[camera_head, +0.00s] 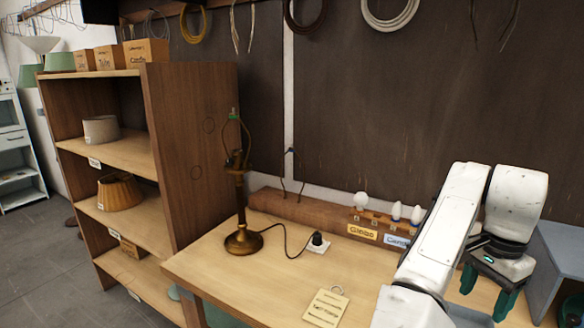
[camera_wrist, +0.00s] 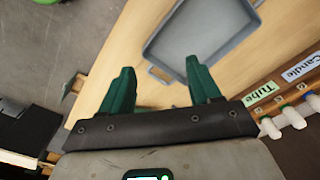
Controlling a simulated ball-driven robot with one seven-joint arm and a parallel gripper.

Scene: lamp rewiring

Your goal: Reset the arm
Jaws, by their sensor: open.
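My gripper (camera_head: 490,284) is at the right end of the workbench (camera_head: 240,281), pointing down, with its green fingers apart. In the wrist view my gripper (camera_wrist: 163,88) is open and nothing is between the fingers. A grey tray (camera_wrist: 192,38) lies on the bench just beyond the fingertips; I cannot tell the exact height of the gripper above it. A brass table lamp (camera_head: 241,239) stands upright on the bench, left of centre. Its dark cord runs to a plug at a white outlet block (camera_head: 318,247).
A bulb rack along the bench's back holds bulbs (camera_head: 361,199) behind labels such as "Globe" (camera_head: 362,232). A tag (camera_head: 326,308) lies near the front. A shelf unit (camera_head: 192,149) with lampshades (camera_head: 120,192) stands left. Coiled cords hang above. The bench between lamp and tag is clear.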

